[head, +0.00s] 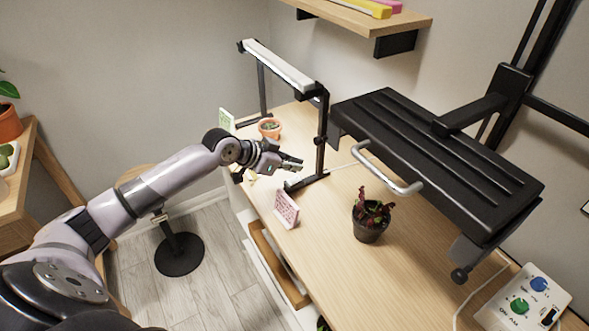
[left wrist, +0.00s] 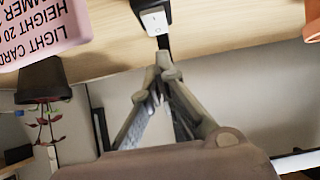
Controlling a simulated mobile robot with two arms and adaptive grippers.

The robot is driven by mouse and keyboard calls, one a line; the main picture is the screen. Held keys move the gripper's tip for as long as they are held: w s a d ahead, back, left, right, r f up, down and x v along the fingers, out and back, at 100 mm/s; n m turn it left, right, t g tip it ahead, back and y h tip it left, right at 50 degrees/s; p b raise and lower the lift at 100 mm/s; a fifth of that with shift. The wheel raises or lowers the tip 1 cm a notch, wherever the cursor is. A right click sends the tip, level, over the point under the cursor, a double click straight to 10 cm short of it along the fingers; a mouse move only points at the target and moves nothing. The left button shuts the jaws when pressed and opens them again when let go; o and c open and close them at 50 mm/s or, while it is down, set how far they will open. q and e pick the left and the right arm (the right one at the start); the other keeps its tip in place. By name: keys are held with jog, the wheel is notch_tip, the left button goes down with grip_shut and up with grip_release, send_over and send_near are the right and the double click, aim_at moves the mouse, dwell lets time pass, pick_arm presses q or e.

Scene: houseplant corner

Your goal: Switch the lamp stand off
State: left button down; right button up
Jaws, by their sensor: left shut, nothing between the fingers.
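The lamp stand (head: 322,125) is a black frame on the wooden desk, with a long pale lamp bar (head: 277,64) across its top. I cannot tell surely whether the bar is lit. In the left wrist view a small white rocker switch (left wrist: 154,20) sits on a black part of the stand. My left gripper (head: 298,165) is shut and empty beside the stand's near post, low over its foot. In the left wrist view its fingertips (left wrist: 164,66) point at the switch, just short of it; whether they touch cannot be told. My right gripper is out of view.
A pink card (head: 287,208) stands close to my left gripper. A dark pot with a red plant (head: 370,215) stands right of it, and a terracotta pot (head: 269,128) behind. A black shelf (head: 440,160) overhangs the desk. A white knob box (head: 524,300) lies front right.

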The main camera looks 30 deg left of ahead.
aim_at(300, 179)
pick_arm(q)
notch_tip(300, 179, down, 2)
dwell(0.5)
jog(key=shift+w+d+f, duration=0.15)
jog(key=shift+f, duration=0.2)
jog(key=shift+s+a+f+p, duration=0.15)
jog(key=shift+s+a+p, duration=0.25)
jog(key=shift+s, duration=0.35)
